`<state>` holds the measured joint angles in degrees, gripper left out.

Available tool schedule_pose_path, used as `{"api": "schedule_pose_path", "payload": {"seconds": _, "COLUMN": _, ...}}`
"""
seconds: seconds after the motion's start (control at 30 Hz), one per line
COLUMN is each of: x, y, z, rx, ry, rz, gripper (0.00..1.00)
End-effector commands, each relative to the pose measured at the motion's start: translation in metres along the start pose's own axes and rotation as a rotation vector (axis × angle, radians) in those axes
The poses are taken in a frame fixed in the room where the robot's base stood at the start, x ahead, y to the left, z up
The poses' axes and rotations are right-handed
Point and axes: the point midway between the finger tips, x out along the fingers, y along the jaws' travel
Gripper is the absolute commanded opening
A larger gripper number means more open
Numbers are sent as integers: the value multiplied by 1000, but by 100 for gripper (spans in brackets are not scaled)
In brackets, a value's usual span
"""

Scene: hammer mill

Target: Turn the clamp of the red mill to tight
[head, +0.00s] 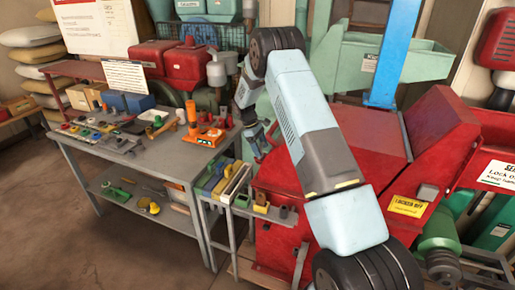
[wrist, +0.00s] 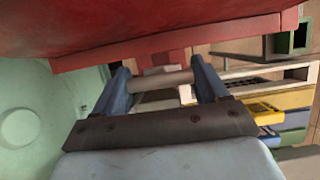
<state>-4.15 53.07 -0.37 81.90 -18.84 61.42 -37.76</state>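The red mill (head: 440,130) stands right of centre in the head view, partly covered by my arm. Its red underside or edge (wrist: 180,30) fills the top of the wrist view. My gripper (head: 257,142) is at the mill's left side, small and partly hidden among other things. In the wrist view my gripper (wrist: 162,75) has its two blue fingers wide apart below the red edge. A pale grey bar (wrist: 160,82) spans the gap between them. I cannot tell whether it touches the fingers or is the clamp. No clamp shows clearly in the head view.
A grey workbench (head: 150,160) with many small parts stands left. A small rack with coloured bins (head: 225,185) stands close beside the mill, its bins also low right in the wrist view (wrist: 285,100). A yellow locked-off tag (head: 408,206) is on the mill. Floor at front left is clear.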

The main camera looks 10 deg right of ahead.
Motion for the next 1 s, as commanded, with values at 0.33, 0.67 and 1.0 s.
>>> {"api": "schedule_pose_path", "payload": {"seconds": 0.33, "x": 0, "y": 2, "z": 1, "rx": 1, "ry": -1, "rz": 2, "gripper": 79}}
{"api": "schedule_pose_path", "payload": {"seconds": 0.67, "x": -25, "y": 2, "z": 1, "rx": 1, "ry": 0, "rz": 2, "gripper": 79}}
{"api": "schedule_pose_path", "payload": {"seconds": 1.0, "x": -92, "y": 3, "z": 0, "rx": 2, "ry": 1, "rz": 4, "gripper": 79}}
